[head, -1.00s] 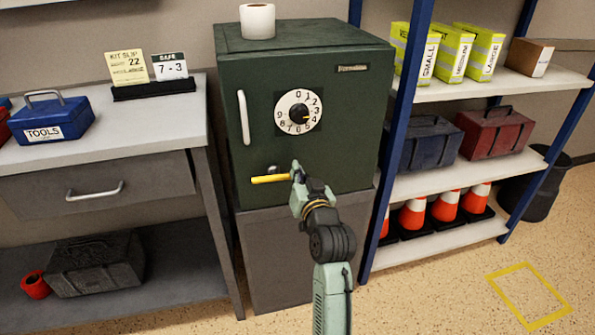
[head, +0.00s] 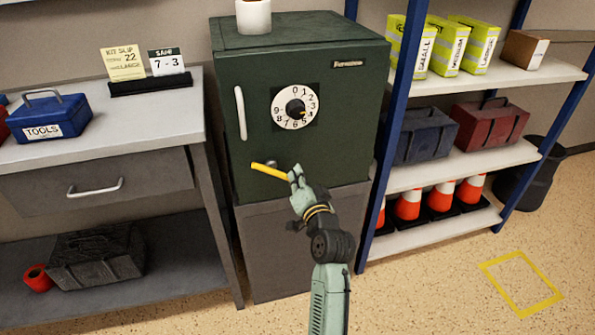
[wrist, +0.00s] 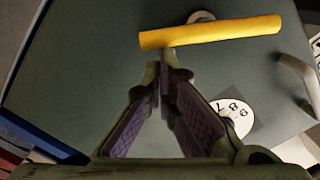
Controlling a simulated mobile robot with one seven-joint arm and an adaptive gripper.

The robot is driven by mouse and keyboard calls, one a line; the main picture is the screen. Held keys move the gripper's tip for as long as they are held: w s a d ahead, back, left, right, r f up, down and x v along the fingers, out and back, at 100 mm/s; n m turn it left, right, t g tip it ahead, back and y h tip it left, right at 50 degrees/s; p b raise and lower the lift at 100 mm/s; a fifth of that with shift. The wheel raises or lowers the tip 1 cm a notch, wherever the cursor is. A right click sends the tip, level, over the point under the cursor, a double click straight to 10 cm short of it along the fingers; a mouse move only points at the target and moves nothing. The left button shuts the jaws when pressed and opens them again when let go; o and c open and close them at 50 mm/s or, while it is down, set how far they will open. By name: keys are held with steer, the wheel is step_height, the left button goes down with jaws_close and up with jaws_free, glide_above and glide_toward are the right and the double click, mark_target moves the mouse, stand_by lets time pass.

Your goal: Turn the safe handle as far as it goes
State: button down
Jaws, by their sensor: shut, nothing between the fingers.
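The green safe (head: 345,110) stands in the middle of the head view with its door shut. Its yellow bar handle (head: 268,171) sits low on the door, left end higher than the right. In the wrist view the handle (wrist: 215,31) crosses the top, in front of a pale round hub (wrist: 201,16). My gripper (head: 294,176) is at the handle's right end in the head view. The wrist view shows its fingertips (wrist: 163,80) shut together with nothing between them, close beside one end of the bar. I cannot tell whether they touch it.
A white number dial (head: 294,106) and a pale vertical grip (head: 241,112) are on the safe door above the handle. A workbench (head: 150,130) stands to the left and a blue-framed shelf (head: 460,170) to the right. The floor at front right is clear.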

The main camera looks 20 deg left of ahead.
steer(key=shift+s+a+f+m, duration=0.1)
steer(key=shift+a+f+m, duration=0.1)
steer(key=shift+f+m, duration=0.75)
steer(key=shift+r+p, duration=0.15)
steer(key=shift+p, duration=0.15)
